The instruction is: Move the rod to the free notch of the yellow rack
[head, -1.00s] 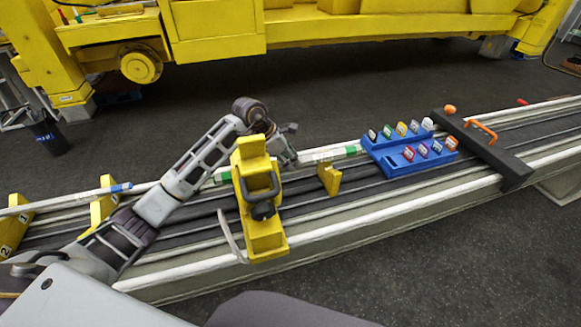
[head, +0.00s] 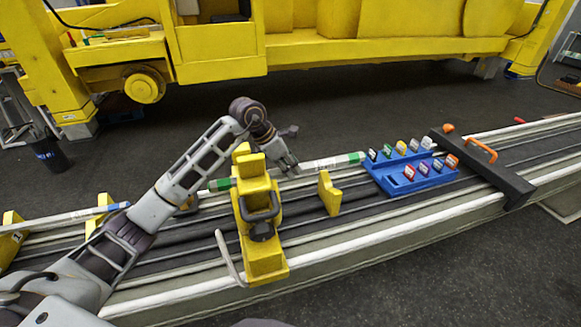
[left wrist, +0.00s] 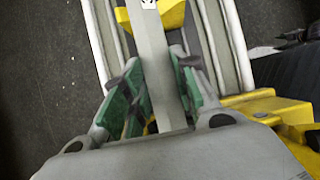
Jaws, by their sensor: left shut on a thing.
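The rod (head: 328,163) is a long pale bar with green bands near its ends. It runs over the bench, behind the yellow clamp-like stand (head: 262,225) and a small yellow rack support (head: 329,195). My left gripper (head: 288,168) is shut on the rod between them. In the left wrist view the rod (left wrist: 153,55) runs lengthwise between the green-padded fingers of the gripper (left wrist: 156,85), with a yellow support (left wrist: 173,15) beneath its far part. I cannot tell whether the rod touches that support or where the notch is. My right gripper is not in view.
A blue tray (head: 425,182) with several coloured labelled pieces sits to the right. Beyond it is a dark crossbar (head: 485,172) with an orange handle (head: 478,149). A blue-banded rod (head: 70,217) lies at left. A large yellow machine (head: 380,45) stands behind.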

